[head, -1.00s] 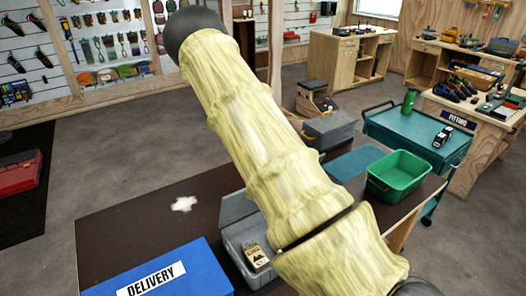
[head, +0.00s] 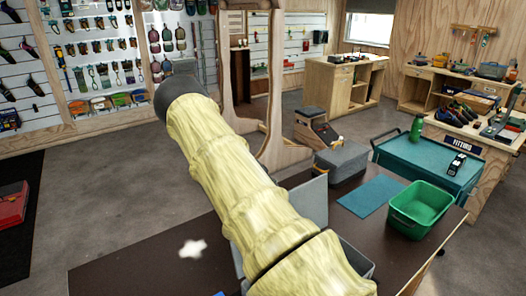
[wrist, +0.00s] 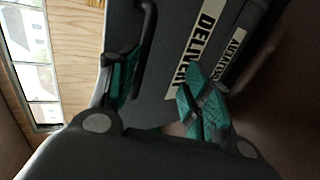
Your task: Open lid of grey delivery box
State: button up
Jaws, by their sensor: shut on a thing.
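The grey delivery box (head: 357,261) stands on the dark table and is mostly hidden behind my arm in the head view. A grey panel, seemingly its lid (head: 313,203), stands raised at the back of it. In the wrist view a grey surface with a DELIVERY label (wrist: 198,48) and a dark handle (wrist: 146,40) fills the middle. My gripper (wrist: 163,80) has teal fingertips on either side of this grey part and is shut on it, seemingly the lid. The exact contact is unclear. My arm hides the gripper in the head view.
A green bin (head: 421,207) and a teal mat (head: 370,196) are at the table's right. A blue box (head: 218,294) barely shows at the bottom edge. A grey case (head: 342,160) and a teal cart (head: 428,162) stand beyond. The table's left part is mostly clear.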

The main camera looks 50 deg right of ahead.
jog(key=shift+s+a+f, duration=0.15)
jog(key=shift+f, duration=0.5)
jog(key=o, duration=0.7)
jog(key=shift+o, duration=0.7)
jog(key=shift+r, duration=0.1)
jog(key=shift+c, duration=0.2)
jog(key=shift+r, duration=0.1)
jog(key=shift+c, duration=0.6)
jog(key=shift+w, duration=0.25)
jog(key=shift+c, duration=0.3)
jog(key=shift+w+d+r, duration=0.15)
jog(key=shift+w+d, duration=0.1)
jog(key=shift+w, duration=0.05)
jog(key=shift+c, duration=0.2)
jog(key=v, duration=0.7)
jog(key=shift+s+d+r, duration=0.1)
jog(key=shift+r, duration=0.1)
